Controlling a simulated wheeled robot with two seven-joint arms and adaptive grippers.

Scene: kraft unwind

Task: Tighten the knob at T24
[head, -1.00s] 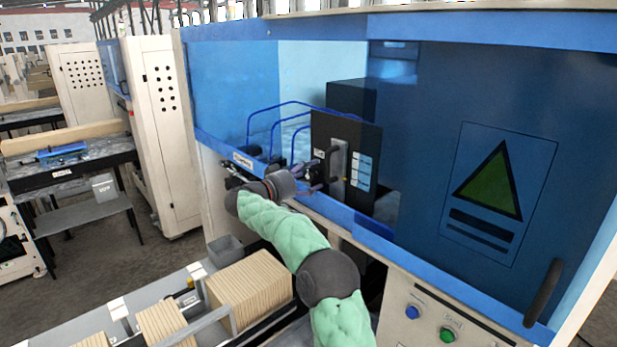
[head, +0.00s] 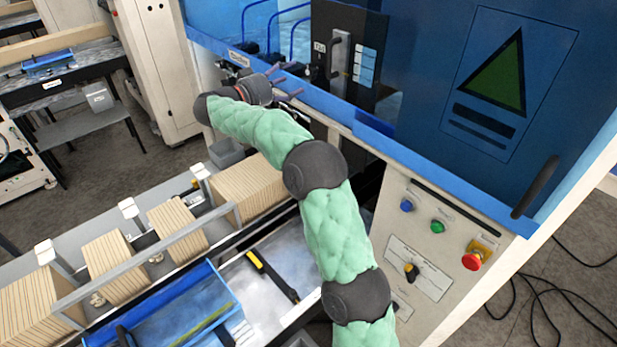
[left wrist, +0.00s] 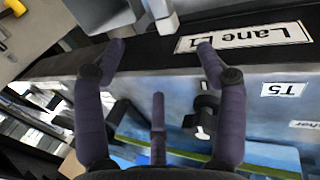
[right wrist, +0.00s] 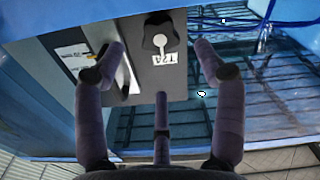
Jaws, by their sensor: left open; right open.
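A black lobed knob (right wrist: 158,33) sits on a dark panel just above a label that reads like T24, in the right wrist view. In the head view a black box (head: 370,35) carries a handle, white labels and a dark knob (head: 318,75) at its lower left. My right gripper (head: 284,82) is open and empty, left of and below that box; in its wrist view the fingertips (right wrist: 159,46) flank the knob without visible contact. My left gripper (left wrist: 160,46) is open and empty, facing a rail with labels Lane L1 and T5 and a black knob (left wrist: 204,112).
A blue machine frame edge (head: 345,118) runs below the box. A blue door (head: 450,100) stands at right. Below are a control panel with a red button (head: 472,262), wood-coloured stacks (head: 248,187) and a blue tray (head: 175,310).

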